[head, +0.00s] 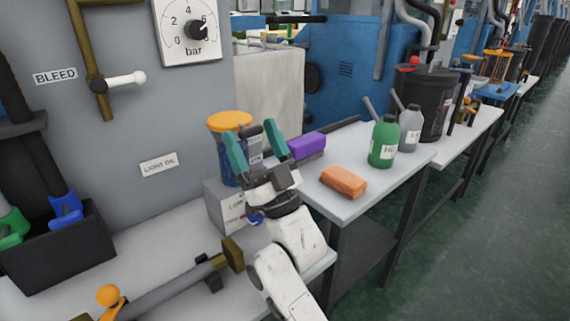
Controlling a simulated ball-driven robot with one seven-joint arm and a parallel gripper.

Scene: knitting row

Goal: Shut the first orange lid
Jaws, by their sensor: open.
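An orange lid (230,121) sits at the top of a blue container (222,166) on the bench at the centre left. I cannot tell whether the lid is fully seated. My gripper (255,146) is open, its two teal fingers pointing up and apart. In the picture it overlaps the container's right side and its label, just below and right of the lid. I cannot tell whether it touches the container. No object shows clearly held between the fingers.
A grey box (221,208) stands beneath the container. A purple block (307,145), an orange brick (343,181), a green bottle (384,142) and a grey bottle (410,126) stand to the right. A grey panel with a gauge (190,30) rises behind. The aisle floor (500,230) is clear.

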